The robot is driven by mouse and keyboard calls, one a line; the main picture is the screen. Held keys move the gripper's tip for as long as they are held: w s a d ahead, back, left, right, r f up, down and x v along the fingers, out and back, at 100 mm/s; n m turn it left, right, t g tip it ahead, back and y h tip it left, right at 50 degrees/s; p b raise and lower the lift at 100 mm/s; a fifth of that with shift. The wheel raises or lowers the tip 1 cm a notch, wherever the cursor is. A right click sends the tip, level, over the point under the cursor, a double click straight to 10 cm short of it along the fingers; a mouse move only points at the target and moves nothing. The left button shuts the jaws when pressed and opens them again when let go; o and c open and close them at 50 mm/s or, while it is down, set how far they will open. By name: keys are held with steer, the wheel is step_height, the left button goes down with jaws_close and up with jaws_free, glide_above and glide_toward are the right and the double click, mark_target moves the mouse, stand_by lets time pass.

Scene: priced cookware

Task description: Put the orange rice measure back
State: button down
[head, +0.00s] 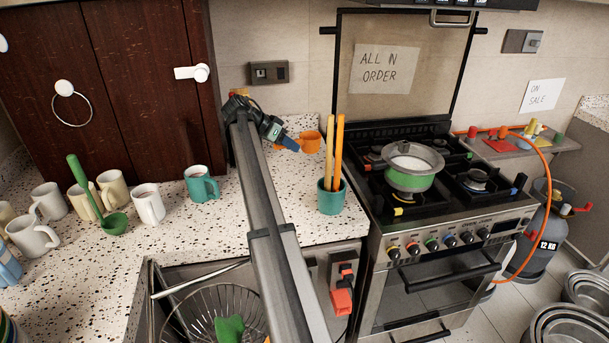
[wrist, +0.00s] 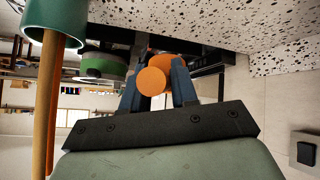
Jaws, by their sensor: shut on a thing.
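The orange rice measure (head: 310,142) is at the back of the speckled counter, left of the stove. My gripper (head: 290,144) reaches it from the left, with its blue fingers closed on it. In the wrist view, which looks upside down, the rounded orange end of the measure (wrist: 152,82) shows between the two blue fingers of my gripper (wrist: 157,84). More orange shows behind it. I cannot tell whether the measure touches the counter or hangs just above it.
A teal pot (head: 331,197) with tall wooden sticks stands in front of the measure. The stove with a green-banded pan (head: 409,168) is to the right. A sink (head: 168,315) lies in front.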

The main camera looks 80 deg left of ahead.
step_height(320, 180, down, 10)
steer(key=shift+r, duration=0.1)
stand_by(0.4)
steer(key=c, duration=0.9)
jaws_free()
steer(key=shift+o, duration=0.2)
steer(key=v, duration=1.2)
steer(key=shift+w+r, duration=0.1)
